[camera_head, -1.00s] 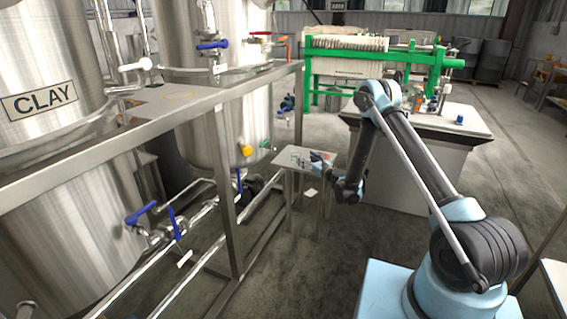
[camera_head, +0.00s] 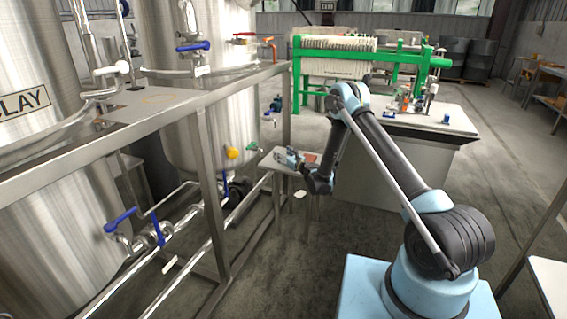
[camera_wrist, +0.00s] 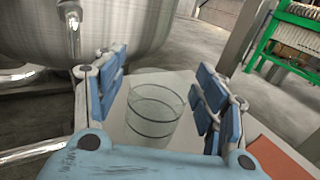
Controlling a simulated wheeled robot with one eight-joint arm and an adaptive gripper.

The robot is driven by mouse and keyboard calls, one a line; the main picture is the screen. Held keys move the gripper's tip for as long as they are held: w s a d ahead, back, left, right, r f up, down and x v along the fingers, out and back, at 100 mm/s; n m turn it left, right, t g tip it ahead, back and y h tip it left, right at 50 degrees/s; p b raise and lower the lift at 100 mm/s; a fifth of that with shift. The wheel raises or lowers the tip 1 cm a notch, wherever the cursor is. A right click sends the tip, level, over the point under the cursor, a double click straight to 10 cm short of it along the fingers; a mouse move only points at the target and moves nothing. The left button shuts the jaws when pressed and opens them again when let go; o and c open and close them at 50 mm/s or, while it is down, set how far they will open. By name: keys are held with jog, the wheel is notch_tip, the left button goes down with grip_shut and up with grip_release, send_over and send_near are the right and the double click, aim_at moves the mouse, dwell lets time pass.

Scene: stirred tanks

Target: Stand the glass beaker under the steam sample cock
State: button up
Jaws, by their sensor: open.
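The clear glass beaker (camera_wrist: 153,112) stands upright on a small pale table (camera_wrist: 120,128) in the wrist view. My gripper (camera_wrist: 163,68) is open, with its blue-padded fingers on either side of the beaker. A gap shows between the glass and the right finger; contact on the left is unclear. In the head view my gripper (camera_head: 287,157) is over the small table (camera_head: 264,160), and the beaker cannot be made out there. A tank valve with a yellow knob (camera_head: 233,152) is left of the table. I cannot tell which fitting is the steam sample cock.
A reddish flat item (camera_wrist: 282,157) lies right of the gripper on the table. A steel frame rail (camera_head: 215,95) and large tanks (camera_head: 215,130) stand at left. A green filter press (camera_head: 390,62) and a workbench (camera_head: 400,165) are behind. Open floor (camera_head: 320,265) lies in front.

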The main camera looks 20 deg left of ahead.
jog(key=shift+w, duration=0.3)
jog(key=shift+s+a, duration=0.1)
jog(key=c, duration=1.2)
jog(key=shift+r, duration=0.1)
jog(key=shift+c, duration=0.2)
